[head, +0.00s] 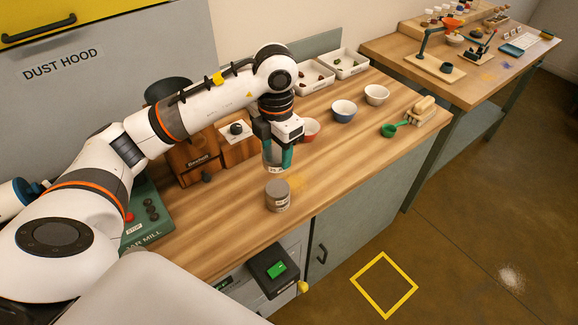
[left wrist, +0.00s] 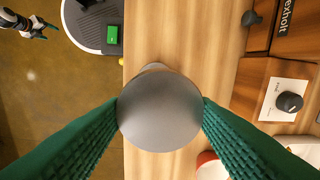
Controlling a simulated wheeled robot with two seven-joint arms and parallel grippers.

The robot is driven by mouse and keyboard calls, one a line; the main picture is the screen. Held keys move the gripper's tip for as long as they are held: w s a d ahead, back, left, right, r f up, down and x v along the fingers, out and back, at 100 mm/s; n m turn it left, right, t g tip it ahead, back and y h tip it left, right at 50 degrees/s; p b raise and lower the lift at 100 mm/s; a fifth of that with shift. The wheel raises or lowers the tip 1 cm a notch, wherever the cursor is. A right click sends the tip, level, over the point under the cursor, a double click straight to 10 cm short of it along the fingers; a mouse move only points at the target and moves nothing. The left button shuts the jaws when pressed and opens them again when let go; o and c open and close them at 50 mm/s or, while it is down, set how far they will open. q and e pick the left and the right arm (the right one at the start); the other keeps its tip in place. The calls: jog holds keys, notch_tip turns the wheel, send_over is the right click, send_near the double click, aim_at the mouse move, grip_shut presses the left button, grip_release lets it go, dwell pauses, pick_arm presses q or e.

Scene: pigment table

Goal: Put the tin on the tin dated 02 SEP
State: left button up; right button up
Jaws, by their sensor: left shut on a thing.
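My left gripper (head: 279,153) is shut on a grey tin (head: 271,155), its green fingers on either side. In the left wrist view the held tin's round grey lid (left wrist: 160,112) fills the space between the fingers. A second grey tin (head: 277,196) with a pale label stands upright on the wooden bench below the held one; the label's date is too small to read. The held tin is above it, with a small gap seen in the head view. In the left wrist view only a sliver of the lower tin (left wrist: 154,66) shows. My right gripper (left wrist: 38,27) is small at that view's top left.
Red (head: 309,130), blue (head: 344,110) and white (head: 376,95) bowls stand to the right on the bench (head: 345,155). A wooden box with a knob (head: 237,132) is behind the gripper.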

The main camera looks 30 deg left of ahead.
aim_at(278, 157)
pick_arm(q)
jog(key=f, duration=0.3)
jog(key=shift+s+d+f+p, duration=0.35)
jog(key=shift+f, duration=0.35)
notch_tip(278, 157, down, 3)
jog(key=shift+w+a+f+p, duration=0.1)
jog(key=shift+a+p, duration=0.05)
jog(key=shift+p, duration=0.35)
jog(key=shift+f, duration=0.35)
jog(key=o, duration=0.9)
jog(key=shift+o, duration=0.4)
pick_arm(e)
jog(key=shift+s+d+r, duration=0.2)
jog(key=shift+d+r, duration=0.2)
jog(key=shift+d, duration=0.15)
jog(key=shift+s+d+r, duration=0.2)
jog(key=shift+d+r, duration=0.2)
jog(key=shift+d, duration=0.1)
jog(key=shift+d+r, duration=0.1)
